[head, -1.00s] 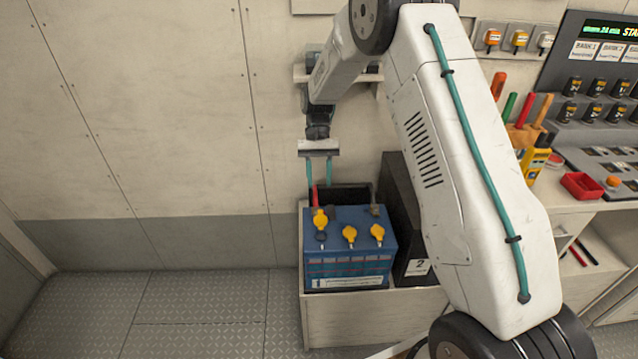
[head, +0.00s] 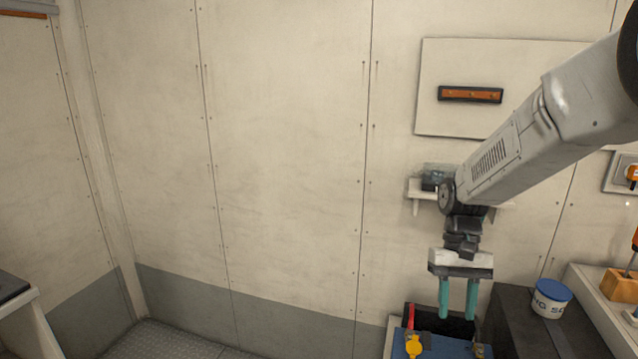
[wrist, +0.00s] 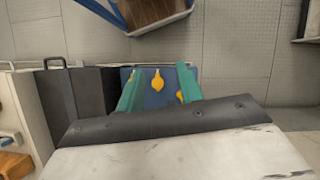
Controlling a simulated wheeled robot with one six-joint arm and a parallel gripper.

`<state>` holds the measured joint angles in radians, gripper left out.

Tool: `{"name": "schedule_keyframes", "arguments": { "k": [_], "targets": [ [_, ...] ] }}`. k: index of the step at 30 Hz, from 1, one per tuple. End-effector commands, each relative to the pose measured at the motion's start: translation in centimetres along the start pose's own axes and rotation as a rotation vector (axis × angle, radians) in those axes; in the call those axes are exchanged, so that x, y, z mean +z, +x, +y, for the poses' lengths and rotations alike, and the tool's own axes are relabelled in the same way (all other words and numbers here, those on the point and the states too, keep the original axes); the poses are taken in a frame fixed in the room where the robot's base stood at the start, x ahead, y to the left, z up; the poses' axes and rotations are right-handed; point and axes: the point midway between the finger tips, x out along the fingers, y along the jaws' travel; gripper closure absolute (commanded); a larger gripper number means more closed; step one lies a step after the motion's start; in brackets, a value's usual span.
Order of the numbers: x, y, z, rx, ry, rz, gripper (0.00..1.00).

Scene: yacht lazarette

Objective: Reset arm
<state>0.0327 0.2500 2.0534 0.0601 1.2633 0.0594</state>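My gripper (head: 457,314) hangs fingers-down at the lower right of the head view. Its two teal fingers stand apart with nothing between them. Below it is a blue battery (head: 452,347) with a yellow cap (head: 413,346) and a red piece (head: 411,316) at its left; the frame's bottom edge cuts it off. In the wrist view, my gripper (wrist: 159,70) is also open, its fingers over the blue battery (wrist: 154,97). One yellow cap (wrist: 158,80) shows between the fingers and another beside the right finger.
A dark box (head: 510,325) stands right of the battery; a blue-lidded tub (head: 551,298) is by it. A small wall shelf (head: 424,190) is behind my wrist. A panel (head: 520,75) hangs above.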

Motion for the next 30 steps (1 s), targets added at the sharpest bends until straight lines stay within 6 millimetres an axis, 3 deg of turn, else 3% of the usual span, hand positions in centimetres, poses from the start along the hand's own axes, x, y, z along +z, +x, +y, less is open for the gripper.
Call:
{"name": "schedule_keyframes", "arguments": {
  "k": [1,7,18,24,30],
  "targets": [
    [2.1,-0.8,0.1,0.004,-0.012,0.029,0.64],
    [9.5,-1.9,0.9,0.022,-0.055,0.132,0.64],
    [20.7,-0.8,2.3,0.047,-0.107,0.350,0.64],
    [24.0,-0.4,2.7,0.047,-0.117,0.468,0.64],
    [25.1,-1.3,2.6,0.043,-0.121,0.537,0.64]
  ]
}}
